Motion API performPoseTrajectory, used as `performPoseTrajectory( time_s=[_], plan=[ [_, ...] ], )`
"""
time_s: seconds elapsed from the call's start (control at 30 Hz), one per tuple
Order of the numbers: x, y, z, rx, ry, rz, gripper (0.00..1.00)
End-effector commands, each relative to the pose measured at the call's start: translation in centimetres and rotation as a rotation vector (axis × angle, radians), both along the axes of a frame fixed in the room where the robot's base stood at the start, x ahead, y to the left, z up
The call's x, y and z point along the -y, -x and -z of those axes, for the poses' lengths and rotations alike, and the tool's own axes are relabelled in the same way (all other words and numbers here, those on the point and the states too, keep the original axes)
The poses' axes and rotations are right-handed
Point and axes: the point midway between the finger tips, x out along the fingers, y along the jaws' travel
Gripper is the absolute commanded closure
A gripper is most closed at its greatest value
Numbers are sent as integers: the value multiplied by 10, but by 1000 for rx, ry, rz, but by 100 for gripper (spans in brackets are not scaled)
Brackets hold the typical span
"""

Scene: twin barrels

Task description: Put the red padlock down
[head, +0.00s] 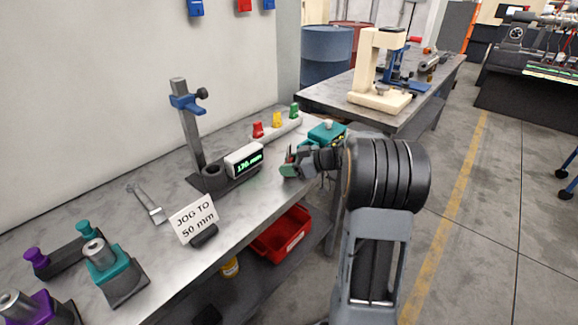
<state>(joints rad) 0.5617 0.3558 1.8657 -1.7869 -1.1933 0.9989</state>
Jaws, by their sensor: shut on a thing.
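My gripper (291,161) is above the workbench near its right front edge, right of the digital display. It is shut on a small red thing (291,155), which I take to be the red padlock. Only a sliver of it shows between the fingers; the rest is hidden. Whether it touches the bench top cannot be told. Another red item (244,5) hangs on the wall between two blue ones, cut off by the top edge.
The grey workbench (235,225) holds a display (244,160) by a post stand, a "JOG TO 50 mm" sign (193,217), a wrench-like tool (147,205), a rack with red, yellow and green knobs (277,128), and a teal box (327,133). Bare bench lies before the display.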

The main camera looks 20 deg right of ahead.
Motion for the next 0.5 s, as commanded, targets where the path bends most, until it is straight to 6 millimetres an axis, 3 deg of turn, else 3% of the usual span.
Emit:
performPoseTrajectory(
  time_s=[0.13,0.17,0.4,0.5],
  plan=[
    [0,0,3,-1,-1,1,74],
    [0,0,3,-1,-1,0,51],
    [0,0,3,-1,-1,0,28],
    [0,0,3,-1,-1,0,28]
  ],
)
